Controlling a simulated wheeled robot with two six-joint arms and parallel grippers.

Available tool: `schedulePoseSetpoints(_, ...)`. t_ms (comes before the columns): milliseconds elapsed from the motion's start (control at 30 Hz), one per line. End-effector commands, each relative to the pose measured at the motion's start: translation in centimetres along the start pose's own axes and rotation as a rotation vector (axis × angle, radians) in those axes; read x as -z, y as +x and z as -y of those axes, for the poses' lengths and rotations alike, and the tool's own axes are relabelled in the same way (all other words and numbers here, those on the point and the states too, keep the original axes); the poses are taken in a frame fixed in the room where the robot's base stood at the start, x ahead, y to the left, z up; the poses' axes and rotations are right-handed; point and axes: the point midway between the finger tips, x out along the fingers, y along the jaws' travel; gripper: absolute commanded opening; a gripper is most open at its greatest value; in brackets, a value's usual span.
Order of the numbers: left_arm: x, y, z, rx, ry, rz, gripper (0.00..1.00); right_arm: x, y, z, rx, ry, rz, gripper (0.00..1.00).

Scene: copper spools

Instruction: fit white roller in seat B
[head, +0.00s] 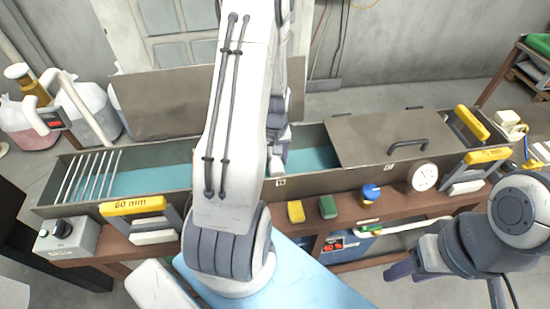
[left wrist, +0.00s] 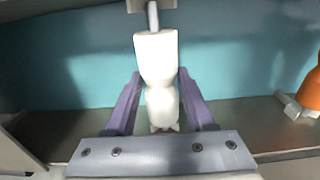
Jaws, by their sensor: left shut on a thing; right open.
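In the left wrist view my left gripper (left wrist: 158,76) is shut around the white roller (left wrist: 156,52), a pale waisted piece lying lengthwise between the purple fingers. The roller's far end is at or very near a light pin (left wrist: 152,16) on a grey bracket; whether they touch I cannot tell. In the head view my left arm reaches down into the long trough (head: 150,182) over its blue inside, and hides the roller. A small label plate (head: 280,183) is on the front wall there; its letter is unclear. My right gripper (head: 406,266) is open and empty at lower right.
A flat lid (head: 375,140) with a handle covers the trough's right part. A yellow block (head: 295,211), a green block (head: 328,207), a blue-capped jar (head: 371,192) and a round dial (head: 423,176) line the front ledge. An orange thing (left wrist: 313,88) is right of the roller.

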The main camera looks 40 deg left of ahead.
Motion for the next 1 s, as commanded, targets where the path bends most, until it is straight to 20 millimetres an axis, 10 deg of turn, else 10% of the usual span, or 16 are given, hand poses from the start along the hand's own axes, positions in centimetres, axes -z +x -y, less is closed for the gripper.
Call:
schedulePoseSetpoints(200,0.0,0.2,0.0,0.000,0.000,-0.001,0.00,0.0,0.2,0.0,0.000,0.000,0.000,0.47)
schedulePoseSetpoints(233,0.0,0.2,0.0,0.000,0.000,-0.001,0.66,0.0,0.1,0.0,0.000,0.000,0.000,0.47)
schedulePoseSetpoints(300,0.0,0.2,0.0,0.000,0.000,-0.001,0.89,0.0,0.1,0.0,0.000,0.000,0.000,0.47)
schedulePoseSetpoints(667,0.0,-0.1,0.0,0.000,0.000,-0.001,0.89,0.0,0.2,0.0,0.000,0.000,0.000,0.47)
schedulePoseSetpoints(1000,0.2,-5.6,-0.1,-0.003,0.000,-0.008,0.89,-0.1,1.1,-0.1,0.000,-0.001,0.000,0.47)
